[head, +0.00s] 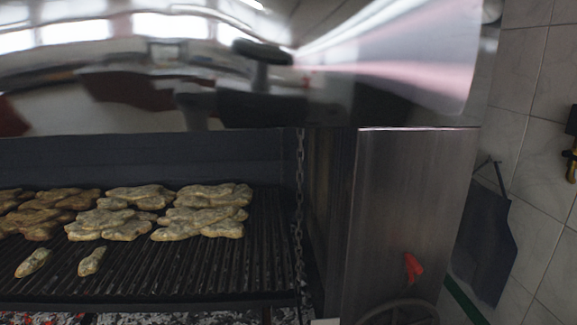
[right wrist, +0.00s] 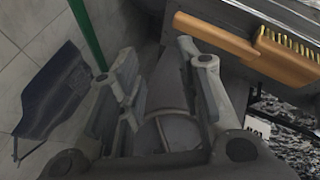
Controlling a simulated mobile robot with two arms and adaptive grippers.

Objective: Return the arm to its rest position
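My right gripper (right wrist: 163,72) shows in the right wrist view. Its two grey fingers stand apart, with nothing clearly held between them. A grey rounded shape lies behind the gap, and I cannot tell what it is. Neither gripper nor arm shows in the head view, and my left gripper is in no view. The grill grate (head: 190,265) carries several pieces of meat (head: 110,225) in the head view, with two small pieces at the front left.
A shiny metal hood (head: 330,80) hangs above the grate. A steel panel (head: 405,200), a handwheel (head: 400,312) and a dark apron (head: 485,240) are on the right. The right wrist view shows a wooden brush (right wrist: 285,58) and a wooden handle (right wrist: 212,36) near the right finger.

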